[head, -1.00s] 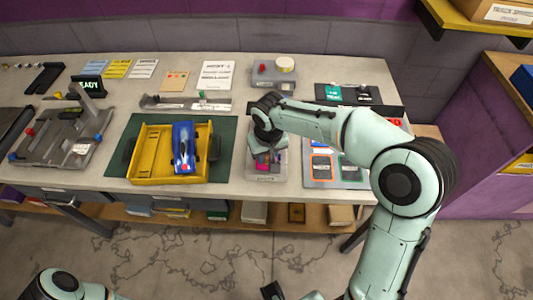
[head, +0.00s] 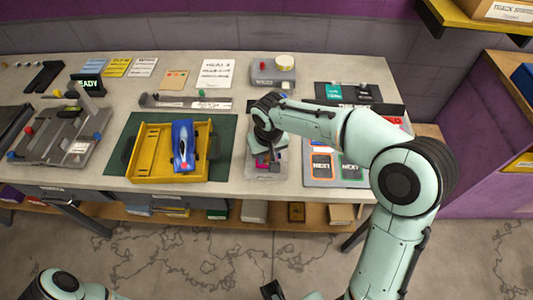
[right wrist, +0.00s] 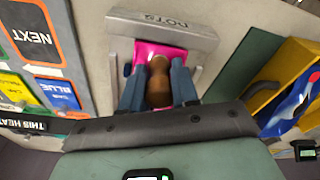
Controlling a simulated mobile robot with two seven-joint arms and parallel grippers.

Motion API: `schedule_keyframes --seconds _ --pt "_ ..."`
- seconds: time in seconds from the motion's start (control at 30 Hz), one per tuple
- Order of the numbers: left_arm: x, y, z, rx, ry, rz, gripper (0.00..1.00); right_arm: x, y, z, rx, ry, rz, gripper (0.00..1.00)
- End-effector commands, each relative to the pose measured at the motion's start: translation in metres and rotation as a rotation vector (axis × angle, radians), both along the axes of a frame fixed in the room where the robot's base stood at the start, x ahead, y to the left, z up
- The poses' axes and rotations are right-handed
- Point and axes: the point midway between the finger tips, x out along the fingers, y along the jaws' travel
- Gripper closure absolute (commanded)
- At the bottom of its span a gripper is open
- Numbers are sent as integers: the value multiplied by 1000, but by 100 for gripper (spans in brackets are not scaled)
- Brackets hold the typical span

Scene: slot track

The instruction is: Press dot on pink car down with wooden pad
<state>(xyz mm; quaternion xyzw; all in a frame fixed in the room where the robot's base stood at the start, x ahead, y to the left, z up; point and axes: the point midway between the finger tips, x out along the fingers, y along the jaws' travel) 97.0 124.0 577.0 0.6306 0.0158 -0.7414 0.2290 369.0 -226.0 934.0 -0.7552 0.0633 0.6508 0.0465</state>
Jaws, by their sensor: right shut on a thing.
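The pink car (right wrist: 160,47) lies in the grey frame of the station marked DOTS (right wrist: 160,22). My right gripper (right wrist: 158,88) is shut on the brown wooden pad (right wrist: 159,82), which is over the car. I cannot tell whether the pad touches it, and no dot shows. In the head view my right gripper (head: 270,158) is over the DOTS station and hides most of the car.
A yellow tray (head: 142,170) with a blue car (head: 183,147) stands on a green mat to the left. Cards marked NEXT (head: 321,167) lie to the right. A grey box with a cream round top (head: 284,60) stands behind.

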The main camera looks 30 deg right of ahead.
Motion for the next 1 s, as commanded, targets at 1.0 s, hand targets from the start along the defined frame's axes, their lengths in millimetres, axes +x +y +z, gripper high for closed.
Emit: schedule_keyframes --seconds 1.0 --pt "10 0 22 -1 -11 0 20 0 0 30 0 0 0 100"
